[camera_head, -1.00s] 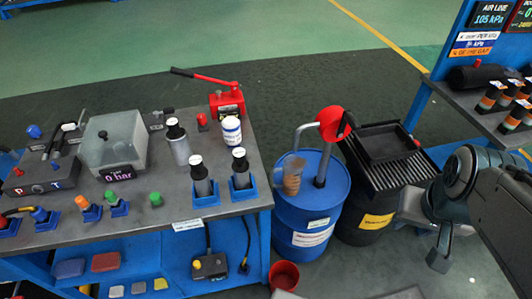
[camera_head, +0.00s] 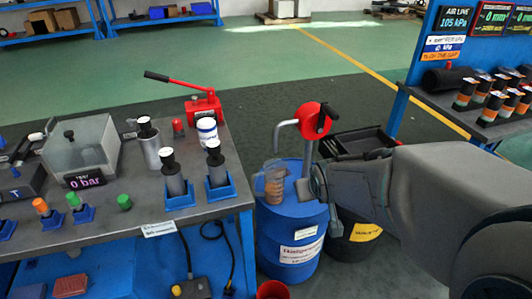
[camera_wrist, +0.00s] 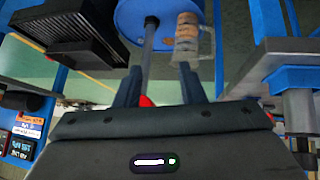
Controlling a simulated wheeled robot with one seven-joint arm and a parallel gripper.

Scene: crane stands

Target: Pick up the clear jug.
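The clear jug (camera_head: 273,182) stands upright on the blue drum (camera_head: 292,228), left of the pump pipe. It looks see-through with brownish, banded contents, and its handle points left in the head view. My gripper (camera_head: 318,183) is to the right of the jug, apart from it, near the drum top. In the wrist view the jug (camera_wrist: 187,38) shows beyond the fingertips, nearer the right finger. My gripper's two fingers (camera_wrist: 161,72) are apart with nothing held between them. The grey pump pipe (camera_wrist: 150,42) shows beyond the gap.
A red hand pump (camera_head: 312,120) rises from the drum close behind the jug. The workbench (camera_head: 140,200) with several cylinders is at left. A red bucket (camera_head: 272,290) sits on the floor.

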